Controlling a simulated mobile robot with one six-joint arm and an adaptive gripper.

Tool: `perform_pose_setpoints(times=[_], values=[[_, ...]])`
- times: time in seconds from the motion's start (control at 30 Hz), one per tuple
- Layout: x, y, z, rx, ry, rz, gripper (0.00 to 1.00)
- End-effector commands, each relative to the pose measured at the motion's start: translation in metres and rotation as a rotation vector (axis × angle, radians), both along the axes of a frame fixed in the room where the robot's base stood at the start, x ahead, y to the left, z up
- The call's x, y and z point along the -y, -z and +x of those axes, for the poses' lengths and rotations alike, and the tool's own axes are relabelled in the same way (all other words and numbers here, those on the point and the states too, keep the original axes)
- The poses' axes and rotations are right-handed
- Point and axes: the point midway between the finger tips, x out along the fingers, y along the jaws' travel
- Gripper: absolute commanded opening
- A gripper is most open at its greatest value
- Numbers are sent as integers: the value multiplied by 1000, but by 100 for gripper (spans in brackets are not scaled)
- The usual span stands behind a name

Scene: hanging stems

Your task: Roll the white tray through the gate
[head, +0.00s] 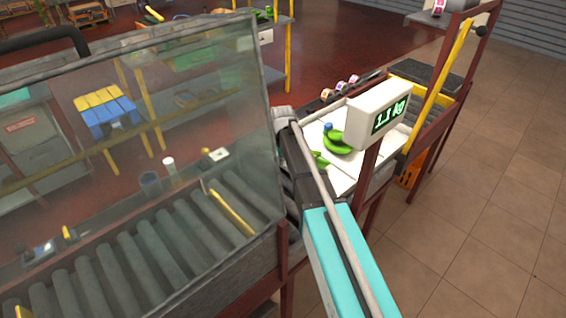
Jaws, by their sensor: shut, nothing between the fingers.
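The white tray (345,172) lies on the conveyor line right of centre, behind the scale display. Green produce (337,143) and a small blue item (328,127) rest in it. The display and its post hide part of the tray. A yellow bar (438,85), which looks like the gate, slants upward from the tray's far side to a dark knob near a red-brown post. I cannot tell whether the way under it is clear. No gripper fingers show in the head view, and nothing is seen holding the tray.
The scale display (377,114) stands beside the tray. A clear panel (140,150) covers the grey rollers (130,265) on the left. A teal block (347,262) with a grey rail fills the lower centre. Dark rollers (424,75) continue past the tray. Tiled floor is free at right.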

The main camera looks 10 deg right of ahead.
Motion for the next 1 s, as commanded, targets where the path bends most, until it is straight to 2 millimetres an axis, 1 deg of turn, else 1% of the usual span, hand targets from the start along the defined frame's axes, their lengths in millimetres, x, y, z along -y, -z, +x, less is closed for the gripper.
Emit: perform_pose_setpoints(times=[0.03,1.0], values=[[0,7,0,0,0,0,0],[-1,80,0,0,-2,0,0]])
